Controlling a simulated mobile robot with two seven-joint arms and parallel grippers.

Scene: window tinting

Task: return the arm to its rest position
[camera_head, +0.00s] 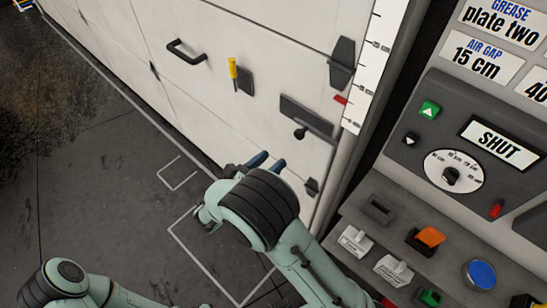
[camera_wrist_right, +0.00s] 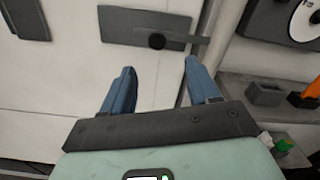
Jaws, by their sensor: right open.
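My right arm reaches in from the bottom of the head view, bent, with its right gripper (camera_head: 268,163) in front of the white panelled wall. In the right wrist view its two blue fingers (camera_wrist_right: 160,88) stand apart with nothing between them. Beyond them is a dark plate with a round knob (camera_wrist_right: 157,41) on the white wall; I see no contact. The same plate shows in the head view (camera_head: 306,115), above and right of the fingers. My left arm shows only as a bent link at the lower left of the head view; the left gripper is out of view.
The white wall carries a black handle (camera_head: 187,52) and a yellow-handled tool (camera_head: 233,70). At right is a control panel with a SHUT display (camera_head: 500,138), a dial (camera_head: 452,172), an orange switch (camera_head: 430,237) and a blue button (camera_head: 481,273). The dark floor (camera_head: 100,190) at left is open.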

